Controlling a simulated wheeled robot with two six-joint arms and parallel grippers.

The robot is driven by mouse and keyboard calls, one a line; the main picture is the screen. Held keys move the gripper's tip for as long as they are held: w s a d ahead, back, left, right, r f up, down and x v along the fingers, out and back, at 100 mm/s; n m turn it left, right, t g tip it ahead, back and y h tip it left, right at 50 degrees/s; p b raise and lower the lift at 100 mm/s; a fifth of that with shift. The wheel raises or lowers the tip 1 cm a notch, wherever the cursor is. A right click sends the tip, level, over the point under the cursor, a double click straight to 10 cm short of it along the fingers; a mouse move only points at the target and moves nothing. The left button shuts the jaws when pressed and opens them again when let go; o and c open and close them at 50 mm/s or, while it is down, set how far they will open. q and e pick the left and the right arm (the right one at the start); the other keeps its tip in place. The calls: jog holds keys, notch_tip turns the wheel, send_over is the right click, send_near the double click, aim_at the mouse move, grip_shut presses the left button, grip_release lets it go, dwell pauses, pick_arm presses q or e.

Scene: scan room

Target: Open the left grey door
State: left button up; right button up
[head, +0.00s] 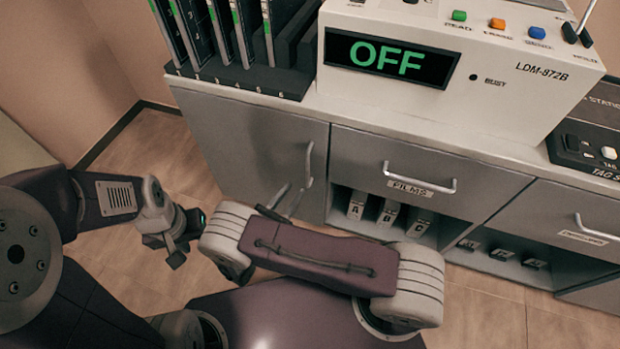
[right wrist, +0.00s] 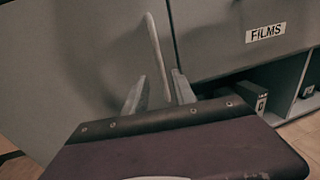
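The left grey door (head: 245,145) is the leftmost front of the cabinet and looks shut. Its upright bar handle (head: 309,165) is near its right edge; the handle also shows in the right wrist view (right wrist: 156,50). My right gripper (head: 288,199) is at the handle's lower end. In the right wrist view its two fingers (right wrist: 159,91) are apart, one on each side of the handle's lower part; whether either touches it I cannot tell. My left gripper (head: 174,245) hangs over the floor, left of the right arm and away from the door; its finger opening is unclear.
Right of the door are a FILMS drawer (head: 420,170) with a handle and open shelves of labelled boxes (head: 388,213). On the counter stand a film rack (head: 240,80) and a white machine (head: 480,80) reading OFF. Floor (head: 150,150) is clear left of the door.

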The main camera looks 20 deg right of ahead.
aim_at(307, 173)
jog(key=b+x, duration=0.2)
jog(key=x, duration=0.6)
jog(key=shift+d, duration=0.2)
jog(key=shift+w+d, duration=0.2)
jog(key=shift+w, duration=0.1)
jog(key=shift+c, duration=0.2)
grip_shut()
dwell(0.6)
